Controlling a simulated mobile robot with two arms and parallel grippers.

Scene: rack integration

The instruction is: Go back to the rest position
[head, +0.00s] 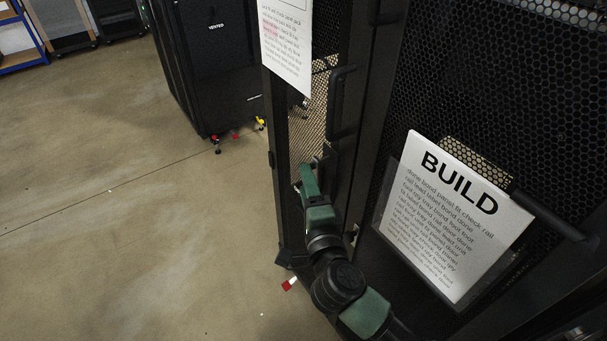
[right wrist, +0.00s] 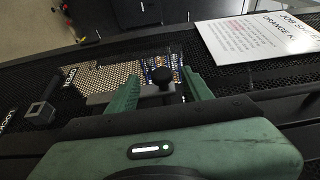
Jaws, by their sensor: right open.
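My right gripper (head: 309,172) is at the black mesh rack door (head: 322,90), below its long vertical handle (head: 340,103). In the right wrist view my right gripper (right wrist: 162,72) has its two green fingers apart. A black knob (right wrist: 163,79) shows between the fingers; I see no finger closed on it, and contact cannot be told. A dark latch handle (right wrist: 42,108) is to the left, near white OPEN and LOCK lettering. My left gripper is not in view.
A BUILD sheet (head: 452,217) stands in a holder on the mesh panel at right, close to my right arm. A printed sheet (head: 287,42) hangs on the door. Another black cabinet (head: 215,70) stands behind. Open concrete floor (head: 120,220) lies to the left.

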